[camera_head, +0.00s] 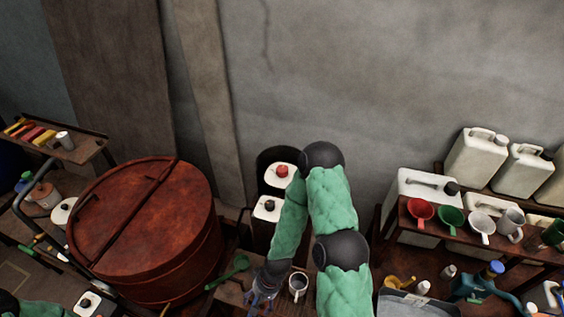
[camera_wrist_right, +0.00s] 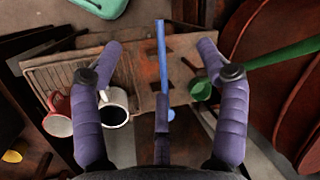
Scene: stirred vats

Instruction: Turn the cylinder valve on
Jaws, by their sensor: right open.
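No cylinder valve can be made out for certain in either view. In the head view, two dark containers with white tops stand by the wall, one with a red cap (camera_head: 282,171) and one with a black cap (camera_head: 269,205). My right gripper (camera_head: 263,292) is low in front of them, over a small wooden surface. In the right wrist view its purple fingers (camera_wrist_right: 158,48) are spread apart. A thin blue rod (camera_wrist_right: 162,58) shows between them, and I cannot tell its depth or whether anything touches it. My left gripper is out of view.
A large rusty vat (camera_head: 150,230) stands left of my right arm. A white mug (camera_head: 298,286) and a green ladle (camera_head: 238,264) are beside the gripper. A shelf (camera_head: 450,235) with mugs and jerrycans is at right.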

